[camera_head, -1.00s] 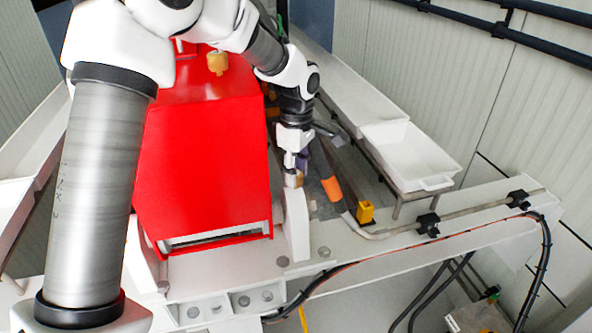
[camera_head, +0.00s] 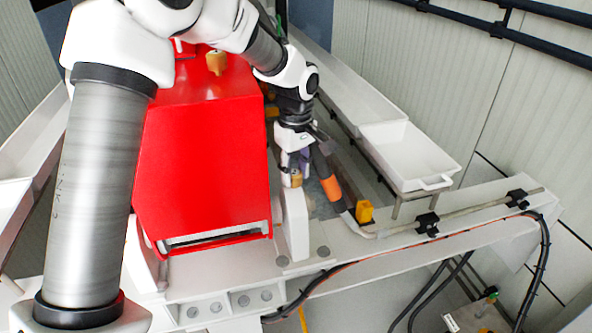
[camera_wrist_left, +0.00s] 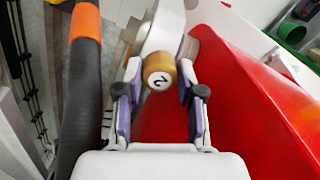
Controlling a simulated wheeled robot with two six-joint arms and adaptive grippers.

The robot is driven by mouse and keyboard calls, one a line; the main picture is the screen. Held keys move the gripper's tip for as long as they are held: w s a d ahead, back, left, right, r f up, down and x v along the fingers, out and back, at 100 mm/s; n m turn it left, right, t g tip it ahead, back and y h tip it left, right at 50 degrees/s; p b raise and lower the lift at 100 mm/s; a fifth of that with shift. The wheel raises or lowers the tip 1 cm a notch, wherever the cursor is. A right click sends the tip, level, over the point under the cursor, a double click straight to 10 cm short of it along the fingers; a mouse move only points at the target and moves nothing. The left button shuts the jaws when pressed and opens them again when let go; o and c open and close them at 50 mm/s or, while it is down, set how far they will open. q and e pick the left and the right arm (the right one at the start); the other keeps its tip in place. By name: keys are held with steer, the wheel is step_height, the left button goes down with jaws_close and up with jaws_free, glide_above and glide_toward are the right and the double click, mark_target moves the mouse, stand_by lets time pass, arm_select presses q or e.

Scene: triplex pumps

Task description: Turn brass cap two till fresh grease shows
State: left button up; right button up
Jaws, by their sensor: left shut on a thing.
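Brass cap two (camera_wrist_left: 159,72) is a short round cap with a white disc marked "2", which looks tilted in the left wrist view. It sits at the end of a white upright beside the red housing (camera_wrist_left: 240,95). My left gripper (camera_wrist_left: 160,88) has its purple-padded fingers on either side of the cap and is shut on it. In the head view the left gripper (camera_head: 293,169) is at the cap (camera_head: 296,180), to the right of the red housing (camera_head: 205,160). I see no grease. My right gripper is out of view.
A hose with an orange sleeve (camera_head: 330,187) runs close along the right side of the gripper. A yellow block (camera_head: 364,211) stands on the white frame. White trays (camera_head: 410,155) lie at the right. Another brass-coloured cap (camera_head: 216,63) sits above the red housing.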

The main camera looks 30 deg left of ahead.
mark_target(296, 172)
arm_select(q)
steer(key=m, duration=0.6)
steer(key=shift+s+f+m, duration=0.15)
steer(key=shift+f+m, duration=0.05)
steer(key=shift+m, duration=0.1)
steer(key=m, duration=0.6)
steer(key=shift+a, duration=0.1)
steer(key=shift+m, duration=0.4)
steer(key=o, duration=1.1)
steer(key=shift+o, duration=0.2)
steer(key=shift+w, duration=0.25)
steer(key=shift+r, duration=0.1)
step_height(296, 172, up, 12)
